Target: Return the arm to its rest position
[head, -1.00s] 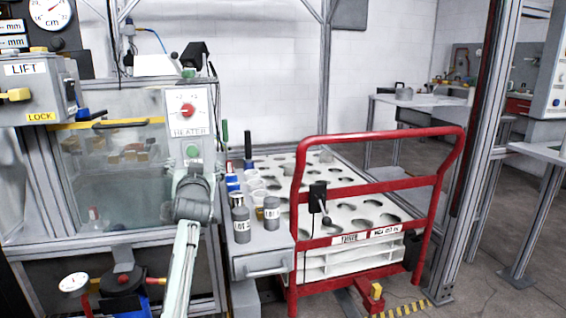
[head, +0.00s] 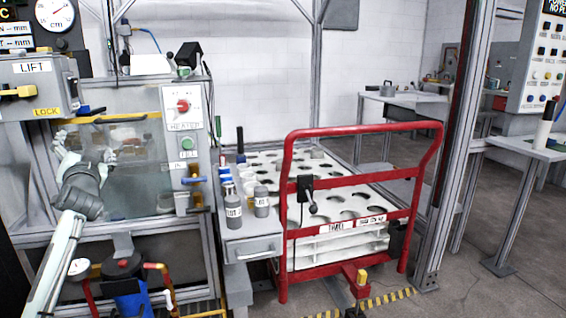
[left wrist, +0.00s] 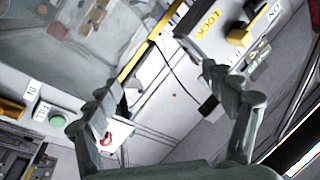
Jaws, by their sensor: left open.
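My left arm comes in from the lower left in the head view. My left gripper (head: 82,146) is at the left, in front of the tank's clear front panel (head: 140,165). In the left wrist view the gripper (left wrist: 155,80) has its two fingers spread wide with nothing between them. Behind the fingers, the wrist view shows the tilted machine front, with the yellow LOCK label (left wrist: 208,22) near the upper right. My right gripper is in neither view.
The heater panel (head: 183,108) and LIFT box (head: 35,85) flank the tank. A red-railed cart (head: 362,131) with a holed white top stands right of it. Grey bottles (head: 233,212) stand on a small cabinet (head: 252,248).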

